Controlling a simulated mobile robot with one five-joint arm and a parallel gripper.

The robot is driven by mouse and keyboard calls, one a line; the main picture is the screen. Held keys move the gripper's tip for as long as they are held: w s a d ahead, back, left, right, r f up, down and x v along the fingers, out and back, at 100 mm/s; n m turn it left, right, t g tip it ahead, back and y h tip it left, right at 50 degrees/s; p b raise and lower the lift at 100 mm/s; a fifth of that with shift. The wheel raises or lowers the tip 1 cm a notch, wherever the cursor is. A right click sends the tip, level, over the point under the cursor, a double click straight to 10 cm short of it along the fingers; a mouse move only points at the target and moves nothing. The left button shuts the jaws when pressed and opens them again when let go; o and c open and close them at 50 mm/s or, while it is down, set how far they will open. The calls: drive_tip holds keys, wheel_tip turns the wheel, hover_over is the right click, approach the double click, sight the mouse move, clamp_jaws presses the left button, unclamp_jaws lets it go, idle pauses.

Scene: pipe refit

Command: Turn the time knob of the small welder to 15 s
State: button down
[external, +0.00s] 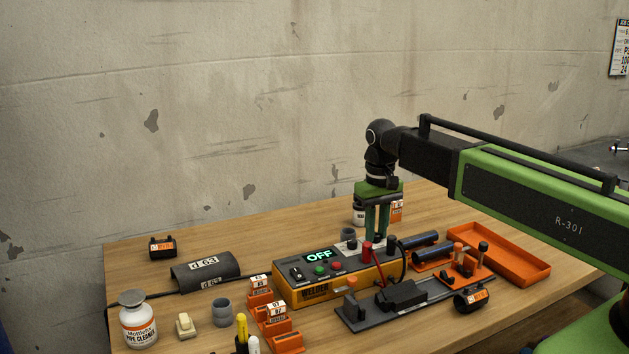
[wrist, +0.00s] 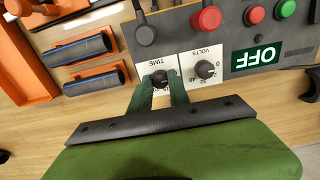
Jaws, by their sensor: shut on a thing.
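The small welder (external: 335,286) is a yellow-orange box with a dark top panel, in the middle of the table. Its display (wrist: 258,57) reads OFF. My gripper (wrist: 160,88) points down over the panel and is shut on the black time knob (wrist: 160,77), beside the white TIME label. The fingers cover part of its scale, so I cannot read its setting. The volts knob (wrist: 205,69) sits right next to it, free of the fingers. In the external view my gripper (external: 376,236) stands at the welder's far right end, and the time knob is hidden there.
An orange tray (external: 520,273) and dark pipes on orange holders (external: 425,240) lie right of the welder. A dark clamp fixture (external: 400,297) stands in front. A pipe cleaner bottle (external: 139,322) and a grey d 63 pipe (external: 205,270) are at left. A red plug (external: 367,250) rises near my gripper.

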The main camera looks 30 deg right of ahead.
drive_tip(key=shift+m, duration=0.3)
drive_tip(key=m, duration=0.3)
drive_tip(key=shift+m, duration=0.4)
drive_tip(key=m, duration=0.3)
drive_tip(key=shift+m, duration=0.3)
drive_tip(key=m, duration=0.3)
drive_tip(key=shift+m, duration=2.4)
drive_tip(key=c, duration=1.2)
unclamp_jaws()
drive_tip(key=shift+c, duration=0.2)
